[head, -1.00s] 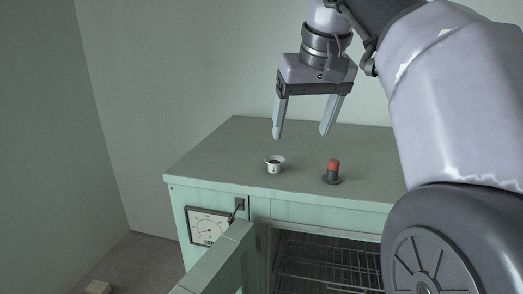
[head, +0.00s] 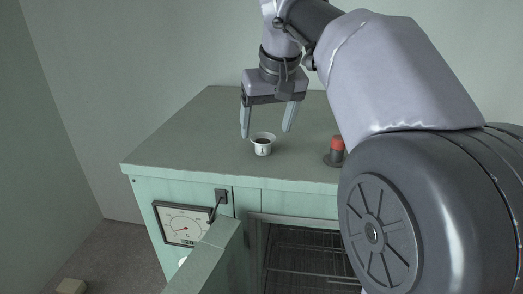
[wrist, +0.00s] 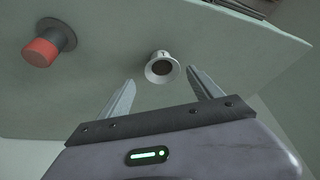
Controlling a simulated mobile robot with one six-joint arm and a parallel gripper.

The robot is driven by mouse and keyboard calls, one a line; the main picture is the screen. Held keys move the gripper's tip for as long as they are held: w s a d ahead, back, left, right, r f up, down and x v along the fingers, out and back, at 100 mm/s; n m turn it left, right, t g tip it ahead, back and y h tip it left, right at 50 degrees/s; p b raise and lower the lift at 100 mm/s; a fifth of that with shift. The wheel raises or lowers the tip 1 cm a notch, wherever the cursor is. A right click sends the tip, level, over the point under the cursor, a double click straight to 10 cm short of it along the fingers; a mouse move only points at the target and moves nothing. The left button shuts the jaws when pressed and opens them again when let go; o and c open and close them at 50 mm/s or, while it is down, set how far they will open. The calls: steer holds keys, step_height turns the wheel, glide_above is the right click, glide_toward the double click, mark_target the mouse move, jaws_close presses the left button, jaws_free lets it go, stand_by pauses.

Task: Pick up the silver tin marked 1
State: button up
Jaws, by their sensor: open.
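A small, pale, flared tin (head: 262,149) with a dark opening and a dark mark like a 1 stands upright on the green cabinet top (head: 190,140). It also shows in the wrist view as a pale round tin (wrist: 161,57), beyond and between the fingertips. My gripper (head: 266,133) is open and empty, pointing down close to the tin, with nothing between its fingers. In the wrist view my gripper (wrist: 161,77) has its two fingers spread on either side of the tin's line. The tin appears apart from the fingers; the exact height gap is unclear.
A red-topped dark knob or button (head: 337,146) on a round base stands right of the tin, partly by my arm. Below are an open compartment with wire racks (head: 305,255), an opened door (head: 212,255) and a dial gauge (head: 183,223). The cabinet top left of the tin is clear.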

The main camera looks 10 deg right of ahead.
mark_target(262, 141)
steer(key=x, duration=0.3)
steer(key=shift+s+a+f, duration=0.2)
steer(key=shift+a+f, duration=0.05)
steer(key=shift+f, duration=0.25)
steer(key=shift+w+f, duration=0.1)
steer(key=shift+w, duration=0.2)
steer(key=shift+s, duration=0.25)
steer(key=c, duration=0.9)
steer(key=shift+w, duration=0.1)
steer(key=c, duration=0.5)
